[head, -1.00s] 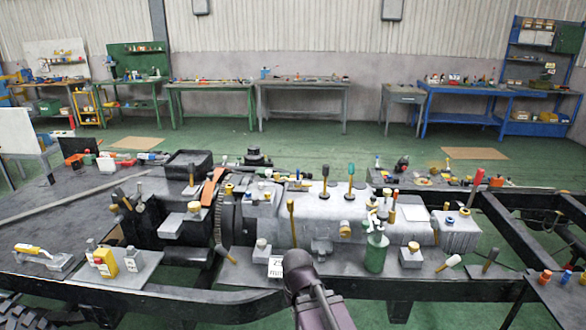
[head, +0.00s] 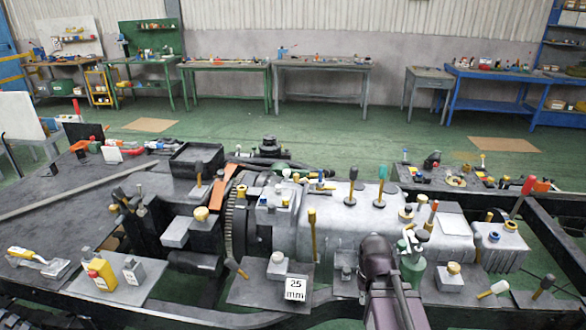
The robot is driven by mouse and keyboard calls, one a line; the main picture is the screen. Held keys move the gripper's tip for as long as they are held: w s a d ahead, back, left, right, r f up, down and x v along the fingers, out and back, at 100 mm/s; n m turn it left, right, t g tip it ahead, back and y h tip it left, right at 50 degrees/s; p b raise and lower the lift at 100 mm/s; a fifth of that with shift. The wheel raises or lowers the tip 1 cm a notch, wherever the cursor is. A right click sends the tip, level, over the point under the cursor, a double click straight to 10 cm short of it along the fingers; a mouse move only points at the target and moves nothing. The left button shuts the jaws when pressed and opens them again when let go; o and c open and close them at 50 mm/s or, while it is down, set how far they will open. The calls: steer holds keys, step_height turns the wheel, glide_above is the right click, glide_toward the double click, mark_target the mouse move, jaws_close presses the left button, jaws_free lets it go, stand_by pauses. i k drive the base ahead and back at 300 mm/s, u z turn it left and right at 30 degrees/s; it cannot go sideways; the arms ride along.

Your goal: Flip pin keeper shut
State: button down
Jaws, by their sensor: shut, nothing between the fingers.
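I cannot tell for sure which fitting is the pin keeper. A yellow-handled clamp or latch (head: 36,260) lies low on a grey plate at the far left of the head view. A small grey bracket (head: 345,278) stands on the deck just left of my arm, its details too small to read. My purple arm link rises from the bottom edge right of centre and covers part of the deck behind it. My gripper does not show; the arm's far end is out of sight.
Upright handled tools, such as a yellow-handled one (head: 312,230), crowd the deck. Dark frame rails (head: 555,210) run at right. Green floor lies behind.

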mark_target(295, 177)
steer(key=u, duration=0.3)
steer(key=i, duration=0.95)
steer(key=u, duration=0.65)
